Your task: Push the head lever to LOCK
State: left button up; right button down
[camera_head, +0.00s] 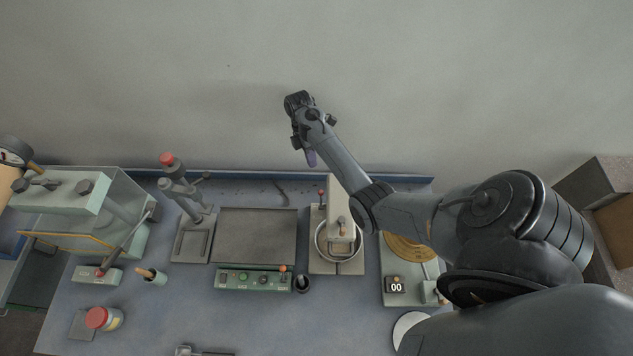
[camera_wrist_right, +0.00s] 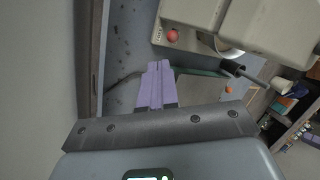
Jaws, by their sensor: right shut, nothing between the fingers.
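A stand mixer (camera_head: 341,222) with a pale head over a metal bowl (camera_head: 322,243) stands at the back of the bench, right of centre. A small lever with a red knob (camera_head: 321,192) rises at its back left; the knob also shows in the right wrist view (camera_wrist_right: 172,36). No LOCK marking is readable. My right gripper (camera_head: 311,158) points down behind the mixer, near the wall. Its purple fingers (camera_wrist_right: 156,86) are shut and empty, apart from the red knob. My left gripper is out of view.
A grey plate (camera_head: 257,236) and a green control box (camera_head: 252,280) lie left of the mixer. A red-topped press (camera_head: 185,196) stands further left. A turntable device (camera_head: 410,262) is to the right, partly behind my right arm. The bench's raised back edge (camera_head: 245,174) runs behind them.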

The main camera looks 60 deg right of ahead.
send_near(321, 199)
notch_tip(321, 199, down, 5)
jog(key=d, duration=0.1)
jog(key=shift+w+d+p, duration=0.1)
jog(key=shift+w+p, duration=0.15)
jog(key=shift+p, duration=0.05)
dwell(0.4)
